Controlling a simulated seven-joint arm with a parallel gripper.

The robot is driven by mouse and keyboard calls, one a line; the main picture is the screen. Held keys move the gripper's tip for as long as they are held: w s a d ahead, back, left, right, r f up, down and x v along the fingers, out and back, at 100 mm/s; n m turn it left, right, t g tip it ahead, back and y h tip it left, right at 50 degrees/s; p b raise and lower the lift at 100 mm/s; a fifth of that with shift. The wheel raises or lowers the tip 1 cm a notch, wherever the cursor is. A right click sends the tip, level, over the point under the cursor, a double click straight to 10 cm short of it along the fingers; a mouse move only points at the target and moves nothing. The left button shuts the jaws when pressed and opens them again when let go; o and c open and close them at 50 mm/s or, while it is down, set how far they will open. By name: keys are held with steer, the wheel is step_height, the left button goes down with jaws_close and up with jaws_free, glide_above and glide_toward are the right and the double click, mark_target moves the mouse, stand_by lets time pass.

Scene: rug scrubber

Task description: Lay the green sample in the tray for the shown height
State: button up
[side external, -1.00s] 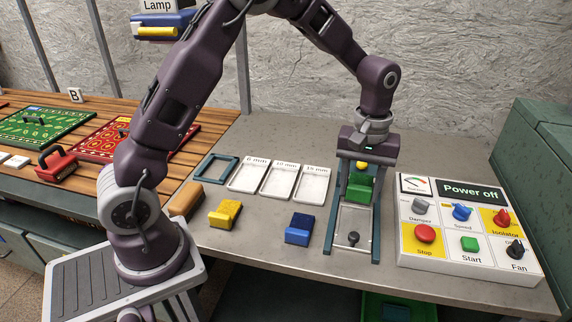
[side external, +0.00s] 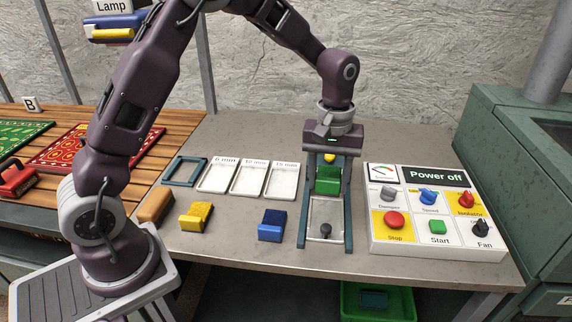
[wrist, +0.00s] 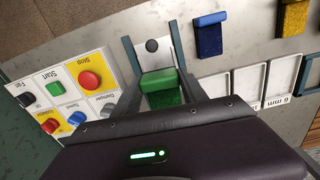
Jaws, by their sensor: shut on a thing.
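The green sample (side external: 327,182) is in the teal-railed rig (side external: 325,240); it also shows in the wrist view (wrist: 160,83). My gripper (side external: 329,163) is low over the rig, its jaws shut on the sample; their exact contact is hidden. Three white trays stand left of the rig: the 6 mm tray (side external: 216,179), the 10 mm tray (side external: 249,180) and the 15 mm tray (side external: 281,181). They look empty. I cannot read a height reading on the rig.
The yellow sample (side external: 195,217) and blue sample (side external: 272,225) lie in front of the trays. A teal frame (side external: 184,171) and tan block (side external: 155,207) are farther left. The control panel (side external: 435,250), reading "Power off", stands close right of the rig.

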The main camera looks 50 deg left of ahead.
steer(key=a, duration=1.5)
steer(key=shift+n, duration=0.3)
steer(key=f, duration=0.7)
steer(key=s+a+f, duration=0.1)
steer(key=f, duration=0.2)
steer(key=shift+f, duration=0.2)
steer(key=shift+d, duration=0.1)
